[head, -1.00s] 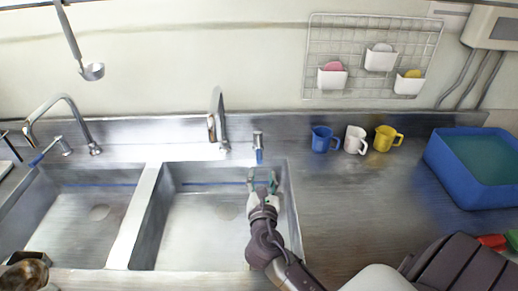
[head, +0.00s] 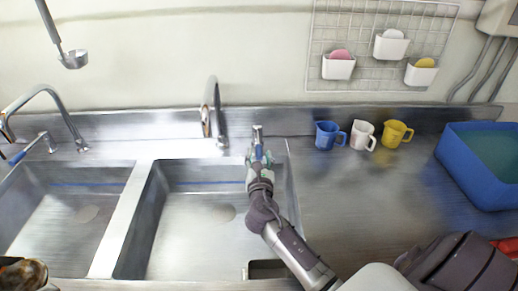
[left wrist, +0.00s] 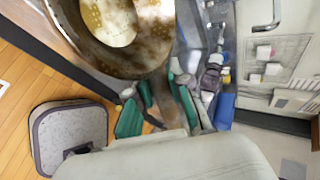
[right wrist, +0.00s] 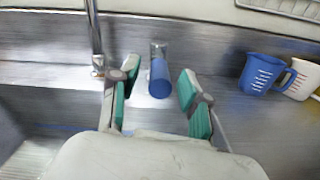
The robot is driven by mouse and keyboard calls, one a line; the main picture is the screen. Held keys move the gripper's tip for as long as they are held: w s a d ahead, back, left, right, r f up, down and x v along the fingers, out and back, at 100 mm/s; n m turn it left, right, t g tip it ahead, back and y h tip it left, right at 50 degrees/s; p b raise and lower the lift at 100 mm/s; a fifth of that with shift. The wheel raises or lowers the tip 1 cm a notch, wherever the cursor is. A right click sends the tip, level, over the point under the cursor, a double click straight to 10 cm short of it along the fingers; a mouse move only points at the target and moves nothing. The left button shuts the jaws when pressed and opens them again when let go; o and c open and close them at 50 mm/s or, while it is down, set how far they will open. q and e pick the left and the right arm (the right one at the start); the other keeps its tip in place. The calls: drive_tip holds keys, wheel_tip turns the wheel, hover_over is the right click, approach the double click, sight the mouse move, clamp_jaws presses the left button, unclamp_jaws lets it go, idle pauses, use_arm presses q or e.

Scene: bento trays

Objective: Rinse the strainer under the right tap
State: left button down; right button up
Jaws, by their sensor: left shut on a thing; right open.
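The strainer (left wrist: 150,55), a round metal bowl with brown-gold stains, fills the top of the left wrist view. My left gripper (left wrist: 162,100) is shut on it near its rim; the exact grip is partly hidden. The strainer also shows at the bottom left corner of the head view (head: 22,274). The right tap (head: 208,110) has a curved spout over the right sink. Its blue-ended lever (head: 258,150) stands to the right of the spout. My right gripper (head: 259,160) is open at the lever. In the right wrist view the blue lever end (right wrist: 160,80) lies between its open fingers.
The right sink (head: 185,245) and the left sink (head: 60,225) are side by side. The left tap (head: 45,95) stands behind the left sink. Blue, white and yellow cups (head: 327,136) and a blue tub (head: 470,180) stand on the counter to the right.

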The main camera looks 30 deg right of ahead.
sight(259, 148)
drive_tip(key=shift+x, duration=1.6)
clamp_jaws()
